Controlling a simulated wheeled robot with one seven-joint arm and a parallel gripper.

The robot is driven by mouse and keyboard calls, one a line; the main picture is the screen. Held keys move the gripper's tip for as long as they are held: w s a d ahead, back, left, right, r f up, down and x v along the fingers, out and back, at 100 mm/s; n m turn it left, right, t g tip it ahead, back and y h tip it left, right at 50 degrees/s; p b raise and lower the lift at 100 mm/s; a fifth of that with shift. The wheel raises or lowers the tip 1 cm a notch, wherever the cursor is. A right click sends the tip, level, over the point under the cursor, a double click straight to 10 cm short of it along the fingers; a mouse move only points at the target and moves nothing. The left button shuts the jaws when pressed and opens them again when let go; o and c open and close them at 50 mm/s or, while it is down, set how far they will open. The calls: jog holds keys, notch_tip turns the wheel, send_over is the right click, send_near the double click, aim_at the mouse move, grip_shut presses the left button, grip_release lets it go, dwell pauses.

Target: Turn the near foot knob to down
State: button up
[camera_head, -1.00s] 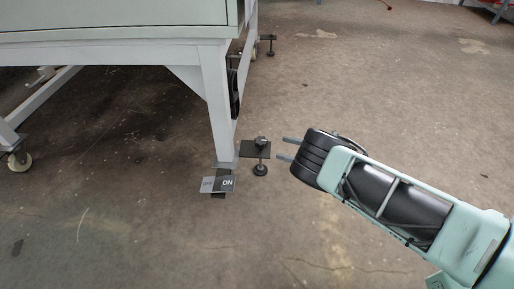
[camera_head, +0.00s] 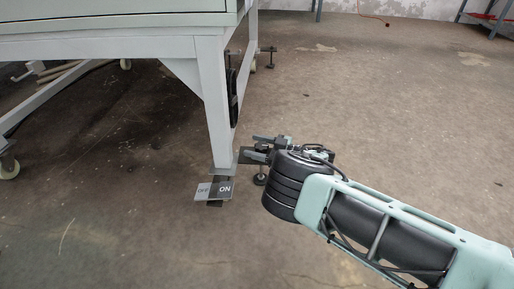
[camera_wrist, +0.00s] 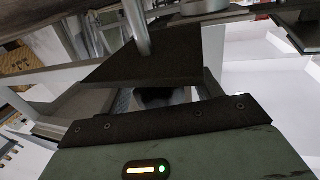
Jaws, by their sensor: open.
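The near foot is beside the bottom of the white machine leg (camera_head: 213,110).
An OFF/ON label plate (camera_head: 213,190) is at the leg's base, with ON at the right. The far foot (camera_head: 270,57) stands farther back along the machine. A caster wheel (camera_head: 9,168) is at the left. The concrete floor (camera_head: 120,230) in front is clear.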

jog(key=c, duration=1)
jog(key=shift+o, duration=0.2)
jog(key=shift+r+p, duration=0.2)
jog(key=shift+p, duration=0.5)
